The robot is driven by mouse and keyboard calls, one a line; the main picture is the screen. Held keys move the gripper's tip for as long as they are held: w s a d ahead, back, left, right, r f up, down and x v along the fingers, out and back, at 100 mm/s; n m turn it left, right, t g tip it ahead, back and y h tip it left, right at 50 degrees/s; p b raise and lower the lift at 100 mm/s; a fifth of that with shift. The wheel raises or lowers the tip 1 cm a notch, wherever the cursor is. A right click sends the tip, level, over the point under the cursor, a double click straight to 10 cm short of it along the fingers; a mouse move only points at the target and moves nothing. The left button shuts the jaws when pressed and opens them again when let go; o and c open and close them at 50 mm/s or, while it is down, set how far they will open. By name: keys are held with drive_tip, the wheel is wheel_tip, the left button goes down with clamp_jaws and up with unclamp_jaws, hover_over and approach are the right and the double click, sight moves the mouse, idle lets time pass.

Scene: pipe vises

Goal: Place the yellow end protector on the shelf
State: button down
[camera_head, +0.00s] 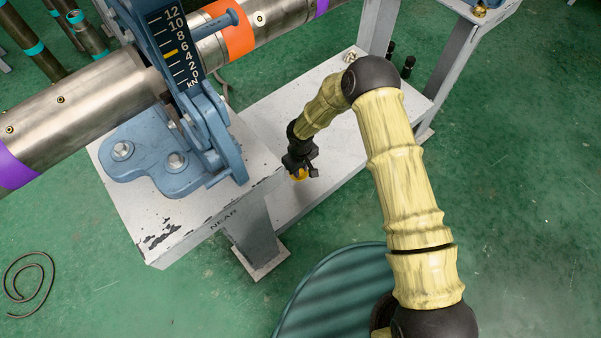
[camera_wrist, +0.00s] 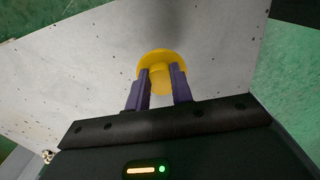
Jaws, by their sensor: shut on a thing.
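The yellow end protector (camera_wrist: 161,60) is between the two purple fingers of my gripper (camera_wrist: 160,84) in the wrist view. It has a round flange with a narrower plug on it. The fingers touch it on both sides and are shut on it. In the head view the protector (camera_head: 299,175) is a small yellow patch under my gripper (camera_head: 300,172). It is over the lower white shelf (camera_head: 335,150) of the vise stand. I cannot tell whether it touches the shelf. The shelf surface (camera_wrist: 80,65) fills much of the wrist view behind the protector.
A blue vise (camera_head: 180,150) holding a steel pipe (camera_head: 90,110) stands on the upper bench, left of my gripper. The stand's legs (camera_head: 258,235) frame the shelf. The shelf around the protector is bare.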

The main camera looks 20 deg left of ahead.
sight(301, 171)
drive_tip(key=shift+f+b, duration=0.35)
drive_tip(key=shift+f, duration=1.45)
drive_tip(key=shift+f, duration=0.2)
drive_tip(key=c, duration=1.2)
unclamp_jaws()
drive_tip(key=shift+c, duration=0.2)
drive_tip(key=shift+r, duration=0.1)
wheel_tip(301, 171, up, 12)
drive_tip(key=p, duration=0.3)
drive_tip(key=shift+r, duration=0.1)
drive_tip(key=shift+d, duration=0.1)
